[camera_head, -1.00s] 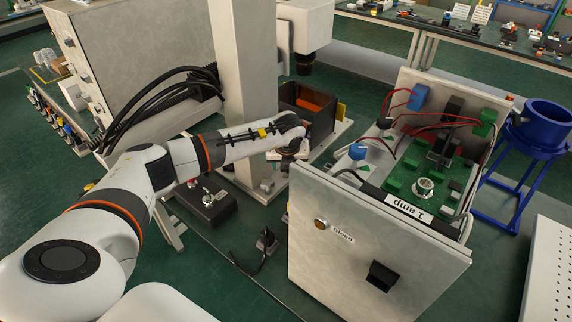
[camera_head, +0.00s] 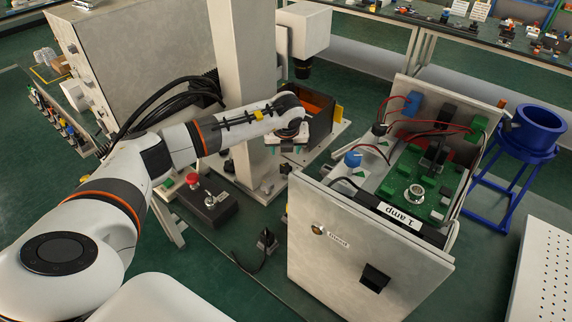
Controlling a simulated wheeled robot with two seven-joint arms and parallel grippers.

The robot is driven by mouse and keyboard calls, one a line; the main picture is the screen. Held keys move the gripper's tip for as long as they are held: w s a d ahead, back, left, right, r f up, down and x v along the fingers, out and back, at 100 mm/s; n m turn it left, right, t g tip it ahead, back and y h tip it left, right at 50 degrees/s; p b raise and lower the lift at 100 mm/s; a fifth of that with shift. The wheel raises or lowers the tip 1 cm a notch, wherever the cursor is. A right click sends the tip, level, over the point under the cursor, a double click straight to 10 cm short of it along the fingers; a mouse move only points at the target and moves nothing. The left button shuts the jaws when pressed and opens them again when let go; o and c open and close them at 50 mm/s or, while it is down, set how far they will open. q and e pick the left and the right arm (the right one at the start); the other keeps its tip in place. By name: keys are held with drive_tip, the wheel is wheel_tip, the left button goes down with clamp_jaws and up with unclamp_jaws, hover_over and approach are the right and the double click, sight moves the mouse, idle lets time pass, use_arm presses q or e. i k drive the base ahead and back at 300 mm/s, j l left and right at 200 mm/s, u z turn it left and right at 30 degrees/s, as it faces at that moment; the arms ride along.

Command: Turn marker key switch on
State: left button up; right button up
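A dark control box (camera_head: 218,216) sits on the surface left of the grey column's foot. It carries a red button (camera_head: 193,179) and a small metal key-like part (camera_head: 210,200), which may be the key switch; its position is too small to read. My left arm comes in from the left and passes above and behind this box. My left gripper (camera_head: 288,149) is to the right of the column, in front of the dark open bin and well away from the control box. Its fingers are small and partly hidden, so its opening is unclear. My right gripper is not in view.
A grey open cabinet (camera_head: 335,262) with a green circuit board (camera_head: 430,180) and a "1 amp" label stands to the right. The grey column (camera_head: 247,70) rises behind my arm. A dark plug with a cable (camera_head: 266,240) lies between control box and cabinet. A blue stand (camera_head: 535,130) is far right.

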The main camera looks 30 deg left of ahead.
sight(209, 195)
drive_tip(key=k, duration=1.5)
